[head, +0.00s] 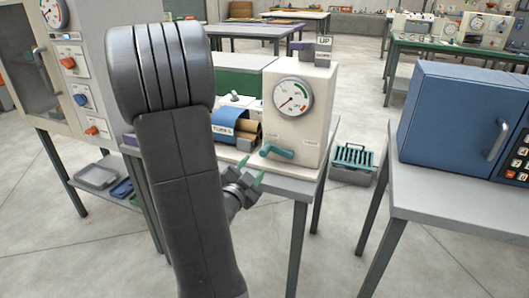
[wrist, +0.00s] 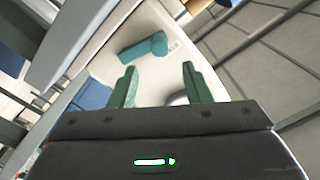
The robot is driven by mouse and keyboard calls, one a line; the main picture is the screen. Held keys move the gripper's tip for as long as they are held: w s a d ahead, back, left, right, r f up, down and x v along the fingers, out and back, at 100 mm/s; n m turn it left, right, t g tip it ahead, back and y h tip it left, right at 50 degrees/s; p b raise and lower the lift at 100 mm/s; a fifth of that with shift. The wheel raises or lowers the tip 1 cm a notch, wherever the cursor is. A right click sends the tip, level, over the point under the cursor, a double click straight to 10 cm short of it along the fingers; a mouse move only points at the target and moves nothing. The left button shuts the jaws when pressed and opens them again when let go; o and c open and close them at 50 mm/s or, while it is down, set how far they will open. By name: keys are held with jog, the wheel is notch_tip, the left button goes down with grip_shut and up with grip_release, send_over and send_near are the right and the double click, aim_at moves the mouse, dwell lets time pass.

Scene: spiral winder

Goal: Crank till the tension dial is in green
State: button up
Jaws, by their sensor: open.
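The tension dial (head: 292,97) is a round white gauge on the cream winder housing (head: 295,140). It has a green arc at its upper right and a red arc at its lower right. Its needle looks to point to the lower left, outside the green. A teal crank handle (head: 277,152) sticks out low on the housing. In the wrist view the crank (wrist: 146,47) lies beyond the fingertips. My gripper (head: 250,180) is open and empty, in front of the crank and a little below it. The green fingers (wrist: 158,83) do not touch the crank.
A blue roll (head: 230,124) and brown rolls lie left of the housing on the bench. A blue cabinet (head: 450,115) is on the right table.

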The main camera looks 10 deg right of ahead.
aim_at(263, 154)
jog(key=x, duration=0.9)
jog(key=shift+w+d+p, duration=0.15)
jog(key=shift+w+p, duration=0.05)
jog(key=shift+p, duration=0.1)
jog(key=shift+c, duration=0.4)
grip_shut()
